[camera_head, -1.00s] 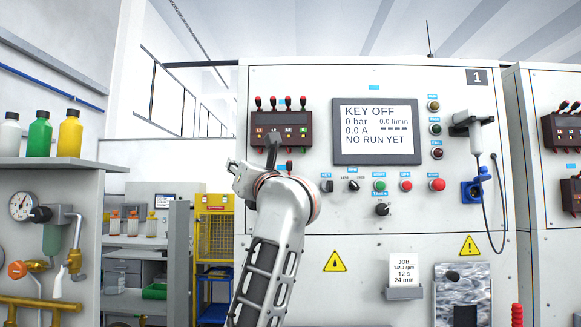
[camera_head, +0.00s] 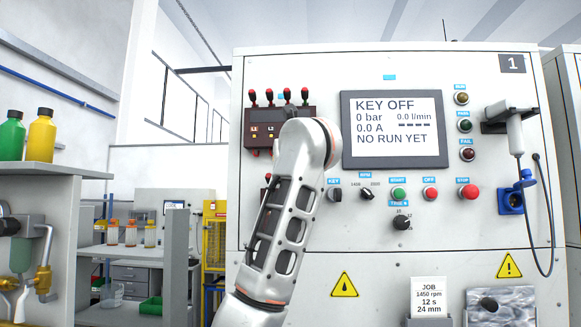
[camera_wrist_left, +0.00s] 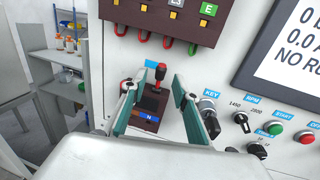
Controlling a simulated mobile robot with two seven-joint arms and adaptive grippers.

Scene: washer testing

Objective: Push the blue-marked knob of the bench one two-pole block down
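The small two-pole block (camera_wrist_left: 152,105) is dark brown and sits on the bench panel in the left wrist view, with a blue N mark low on its face. Contact is not clear. The left finger hides part of the block. My right gripper is out of view.
The larger terminal block (camera_head: 260,129) with several red knobs is above. The display (camera_head: 395,130) reads KEY OFF. The key switch (camera_wrist_left: 208,104) is close to the right finger. Start button (camera_head: 399,194) and stop button (camera_head: 468,192) are farther right.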

